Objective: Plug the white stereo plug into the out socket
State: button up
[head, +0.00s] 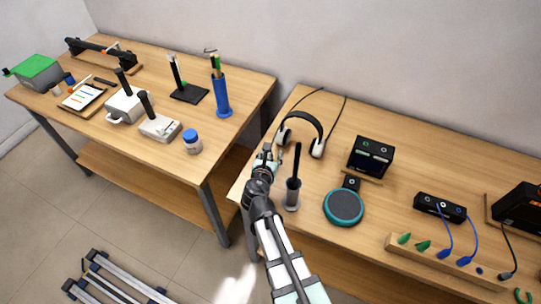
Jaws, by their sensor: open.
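My gripper (268,153) is over the left end of the right table, just left of the white-and-black headphones (303,125). Its fingers are small in this view; they are open, and I see nothing held between them. I cannot pick out the white stereo plug; it may be too small or hidden near the gripper. A black box (371,155) with a lit front stands behind the teal round pad. A low black box (440,207) with a row of round sockets stands farther right. Socket labels are too small to read, so I cannot tell which one is out.
A grey cup (292,195) with a black stick stands right of my arm. Blue cables run to a wooden rack (430,257) along the front. Another black device (519,210) is at the far right. A gap separates the left table (245,85).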

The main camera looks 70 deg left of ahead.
jog(key=shift+a, duration=0.1)
grip_shut()
dwell(0.3)
